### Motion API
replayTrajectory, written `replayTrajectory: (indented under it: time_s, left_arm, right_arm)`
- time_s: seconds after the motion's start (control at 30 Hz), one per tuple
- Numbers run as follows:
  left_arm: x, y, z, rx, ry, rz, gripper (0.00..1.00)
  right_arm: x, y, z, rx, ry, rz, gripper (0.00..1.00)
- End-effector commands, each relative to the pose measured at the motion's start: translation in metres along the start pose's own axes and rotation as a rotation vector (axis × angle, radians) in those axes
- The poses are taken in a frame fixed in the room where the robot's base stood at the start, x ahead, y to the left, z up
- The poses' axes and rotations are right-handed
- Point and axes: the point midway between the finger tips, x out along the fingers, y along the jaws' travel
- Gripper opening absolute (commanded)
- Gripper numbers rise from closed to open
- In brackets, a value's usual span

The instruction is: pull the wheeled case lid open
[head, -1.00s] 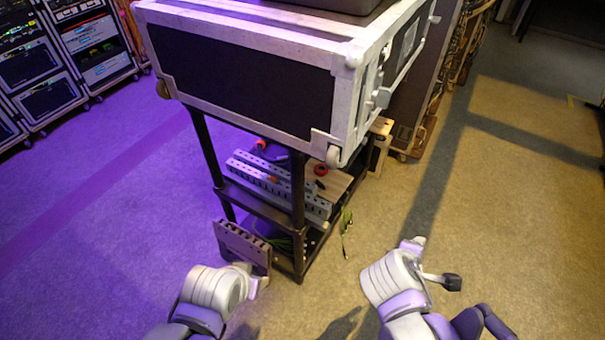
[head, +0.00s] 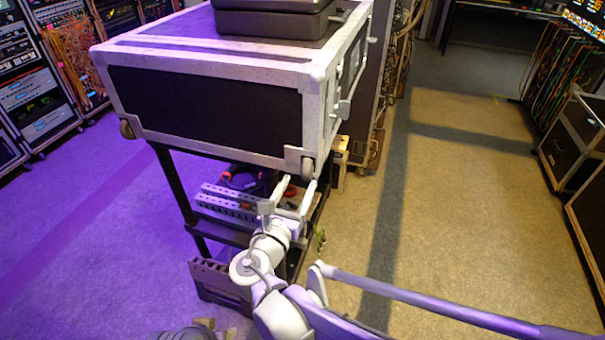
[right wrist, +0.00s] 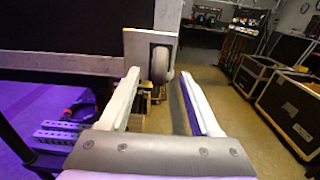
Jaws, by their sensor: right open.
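The wheeled case (head: 200,105), black with pale metal edges, lies on a dark cart, its lid apparently shut. A wheel (head: 307,168) sits at its near lower right corner; it also shows in the right wrist view (right wrist: 160,65). My right gripper (head: 291,196) is open and empty, just below and in front of that corner. In the right wrist view its fingers (right wrist: 160,84) point toward the wheel, which appears between them; whether they touch the case I cannot tell. What seems to be my left gripper (head: 217,326) barely shows at the bottom edge, its jaws unclear.
A dark box (head: 275,18) lies on top of the case. The cart (head: 175,190) below holds slotted bars (head: 225,205) and other gear. Equipment racks (head: 75,60) stand at the left, crates (head: 570,140) at the right. The floor (head: 450,200) between is clear.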

Motion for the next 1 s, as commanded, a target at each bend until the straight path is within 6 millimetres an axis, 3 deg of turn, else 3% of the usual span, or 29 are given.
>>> replayTrajectory:
  time_s: [0.1,0.23,0.63,1.0]
  left_arm:
    - [-0.002,0.000,-0.002,0.000,0.001,0.000,0.50]
    - [-0.004,0.000,-0.003,0.000,0.002,0.000,0.50]
    - [-0.004,0.000,-0.003,0.000,0.002,0.000,0.50]
    - [-0.004,0.000,-0.003,0.000,0.003,0.000,0.50]
  right_arm:
    - [0.022,-0.001,0.001,0.000,0.000,-0.004,0.64]
    - [0.036,-0.001,0.001,0.002,0.000,-0.003,0.64]
    - [0.044,0.000,0.000,0.002,0.001,0.000,0.64]
    - [0.044,0.000,0.000,0.002,0.001,0.000,0.00]
